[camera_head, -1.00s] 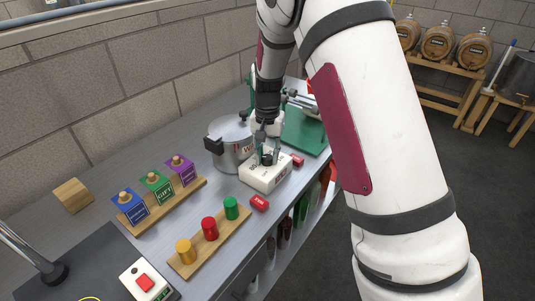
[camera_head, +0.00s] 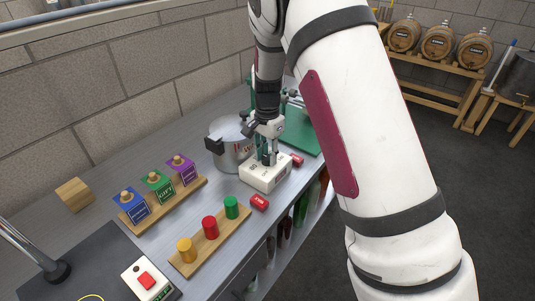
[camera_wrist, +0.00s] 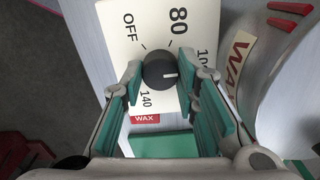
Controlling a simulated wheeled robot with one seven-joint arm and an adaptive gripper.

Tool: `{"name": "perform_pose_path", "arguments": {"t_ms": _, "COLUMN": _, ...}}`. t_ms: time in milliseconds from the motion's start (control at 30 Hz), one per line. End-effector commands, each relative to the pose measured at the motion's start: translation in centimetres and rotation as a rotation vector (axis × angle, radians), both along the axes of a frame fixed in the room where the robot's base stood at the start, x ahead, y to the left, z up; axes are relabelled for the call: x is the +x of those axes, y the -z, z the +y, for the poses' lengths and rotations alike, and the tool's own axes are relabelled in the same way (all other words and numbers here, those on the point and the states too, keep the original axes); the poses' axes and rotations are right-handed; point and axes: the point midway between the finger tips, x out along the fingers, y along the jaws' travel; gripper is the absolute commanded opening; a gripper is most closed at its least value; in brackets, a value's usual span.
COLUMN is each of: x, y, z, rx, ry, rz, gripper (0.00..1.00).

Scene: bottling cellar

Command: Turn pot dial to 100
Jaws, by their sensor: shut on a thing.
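The pot dial (camera_wrist: 160,70) is a black round knob with a white mark, on a white box (camera_head: 262,177) beside the steel pot (camera_head: 232,155). In the wrist view the dial plate (camera_wrist: 120,25) reads OFF, 80, 100 and 140; the 100 is partly covered by a finger. The white mark points to the right, roughly toward the 100 side; exact alignment is hard to tell. My gripper (camera_wrist: 161,75) is shut on the dial, one finger on either side. In the head view my gripper (camera_head: 267,160) stands over the box and hides the knob.
A red WAX label or block (camera_head: 259,202) lies in front of the box, and a green machine base (camera_head: 300,130) stands behind it. A wooden rack with coloured cylinders (camera_head: 212,243) and a board with coloured boxes (camera_head: 163,203) are to the left. The bench edge is close on the right.

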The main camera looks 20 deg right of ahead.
Motion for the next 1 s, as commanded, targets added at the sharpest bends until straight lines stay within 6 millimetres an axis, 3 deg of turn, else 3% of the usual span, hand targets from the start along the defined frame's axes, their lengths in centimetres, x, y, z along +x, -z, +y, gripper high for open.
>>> {"name": "perform_pose_path", "arguments": {"t_ms": 333, "x": 0.1, "y": 0.0, "z": 0.1, "rx": 0.0, "ry": 0.001, "rz": -0.001, "gripper": 0.0}}
{"name": "perform_pose_path", "arguments": {"t_ms": 367, "x": 0.1, "y": 0.0, "z": 0.1, "rx": 0.0, "ry": 0.0, "rz": -0.001, "gripper": 0.35}}
{"name": "perform_pose_path", "arguments": {"t_ms": 433, "x": 0.0, "y": 0.0, "z": 0.1, "rx": 0.0, "ry": 0.0, "rz": -0.001, "gripper": 0.49}}
{"name": "perform_pose_path", "arguments": {"t_ms": 767, "x": 0.0, "y": -0.2, "z": 0.0, "rx": 0.0, "ry": 0.0, "rz": -0.001, "gripper": 0.49}}
{"name": "perform_pose_path", "arguments": {"t_ms": 1000, "x": 0.1, "y": -3.3, "z": 0.1, "rx": 0.002, "ry": 0.0, "rz": -0.005, "gripper": 0.49}}
